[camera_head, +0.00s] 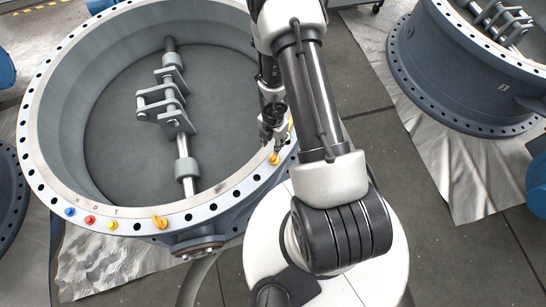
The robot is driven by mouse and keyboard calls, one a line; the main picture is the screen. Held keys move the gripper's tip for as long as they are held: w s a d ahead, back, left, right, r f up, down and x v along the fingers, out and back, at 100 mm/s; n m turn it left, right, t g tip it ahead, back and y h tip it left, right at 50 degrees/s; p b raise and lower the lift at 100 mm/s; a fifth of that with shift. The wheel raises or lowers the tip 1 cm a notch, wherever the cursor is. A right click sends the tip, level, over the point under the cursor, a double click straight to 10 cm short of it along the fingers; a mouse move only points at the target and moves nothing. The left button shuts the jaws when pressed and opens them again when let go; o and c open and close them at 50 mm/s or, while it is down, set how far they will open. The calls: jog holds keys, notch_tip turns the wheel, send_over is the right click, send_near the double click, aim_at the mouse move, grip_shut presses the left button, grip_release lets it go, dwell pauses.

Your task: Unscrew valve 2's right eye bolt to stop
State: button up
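A large blue-grey butterfly valve (40,110) with a pale flange ring lies open side up at the left. One yellow eye bolt (160,222) sits on the flange's near edge. Another yellow eye bolt (273,159) sits on the flange's right side, right below my gripper (277,143). My gripper points down at this right eye bolt, with its fingertips at or just above it. The fingers are small and partly overlapped by my arm, so I cannot tell whether they touch or close on the bolt. No valve number is readable.
Blue (70,211), red (90,219) and yellow (112,225) plugs sit on the flange's near left. A shaft with brackets (170,105) crosses the valve's inside. A second large valve (440,75) stands on foil sheeting at the upper right. Grey floor lies between them.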

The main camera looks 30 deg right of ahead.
aim_at(273, 154)
notch_tip(273, 154, down, 10)
jog(key=b, duration=0.9)
jog(key=shift+f, duration=0.15)
grip_shut()
